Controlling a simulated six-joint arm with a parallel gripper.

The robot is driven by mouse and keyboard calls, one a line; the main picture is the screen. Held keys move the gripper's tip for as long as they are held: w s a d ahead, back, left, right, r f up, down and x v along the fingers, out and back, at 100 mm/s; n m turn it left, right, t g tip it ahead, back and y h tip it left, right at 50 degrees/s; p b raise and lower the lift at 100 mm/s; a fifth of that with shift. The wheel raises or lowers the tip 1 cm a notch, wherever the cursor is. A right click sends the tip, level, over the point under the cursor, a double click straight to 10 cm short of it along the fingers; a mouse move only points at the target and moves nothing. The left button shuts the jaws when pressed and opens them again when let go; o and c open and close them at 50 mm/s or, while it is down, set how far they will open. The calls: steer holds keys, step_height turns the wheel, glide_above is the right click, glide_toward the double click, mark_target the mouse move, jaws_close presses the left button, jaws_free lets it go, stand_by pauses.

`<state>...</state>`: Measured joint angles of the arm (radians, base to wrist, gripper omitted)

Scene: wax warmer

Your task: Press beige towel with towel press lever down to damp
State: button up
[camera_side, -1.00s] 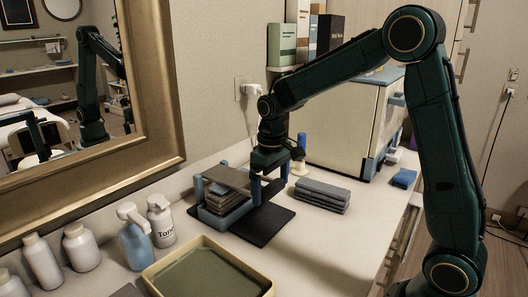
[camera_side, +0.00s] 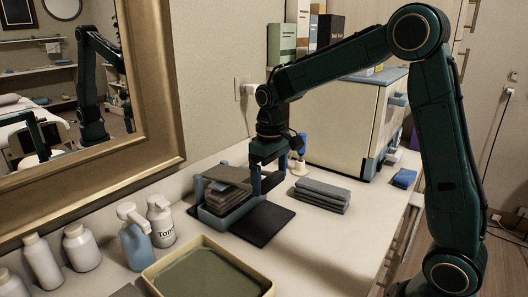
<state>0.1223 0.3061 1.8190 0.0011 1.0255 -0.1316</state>
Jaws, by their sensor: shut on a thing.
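The towel press (camera_side: 222,221) stands on the counter near the mirror, with a blue tray-like base, blue posts and a grey-brown top plate (camera_side: 230,174). Folded beige-brown towels (camera_side: 219,198) lie in the base under the plate, partly hidden by it. My gripper (camera_side: 268,185) points down at the press's right side, beside the plate. It is shut on the towel press lever, which is mostly hidden by the fingers. Whether the plate touches the towels cannot be told.
A dark flat mat (camera_side: 265,226) lies right of the press. Folded grey towels (camera_side: 321,196) lie further right. A spray bottle (camera_side: 134,243) and a toner bottle (camera_side: 160,222) stand left. A beige tray (camera_side: 262,283) is in front. A cabinet (camera_side: 340,130) stands behind.

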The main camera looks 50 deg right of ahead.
steer(key=w+r, duration=0.9)
steer(key=r, duration=0.3)
steer(key=shift+w+r, duration=0.35)
steer(key=shift+r, duration=0.05)
steer(key=shift+a, duration=0.1)
steer(key=o, duration=1.1)
steer(key=shift+r, duration=0.2)
